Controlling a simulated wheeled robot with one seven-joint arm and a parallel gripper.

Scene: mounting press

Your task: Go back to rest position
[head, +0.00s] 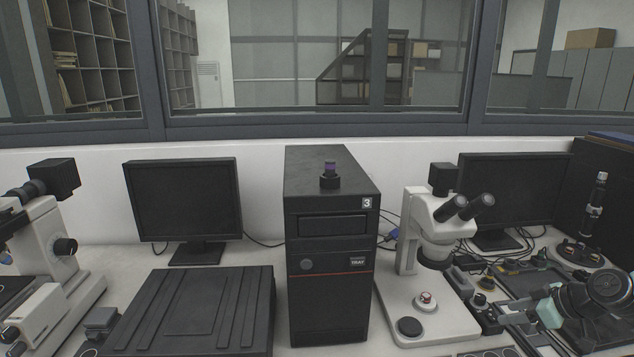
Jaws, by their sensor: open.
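My gripper (488,312) is at the lower right, beside the right side of the white microscope's base, and my arm reaches in from the right edge. It looks open, and I see nothing held in it. The fingertips are small and hard to make out against the dark clutter. A tall black unit (328,260) marked 3 and TRAY stands in the middle, well to the left of my gripper.
The white microscope (430,240) has a small red and white piece (425,300) on its base. Tools and cables lie around a dark tray (520,285) near my arm. A black monitor (515,190) stands behind. Another microscope (45,260) and a black ridged box (195,310) are at left.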

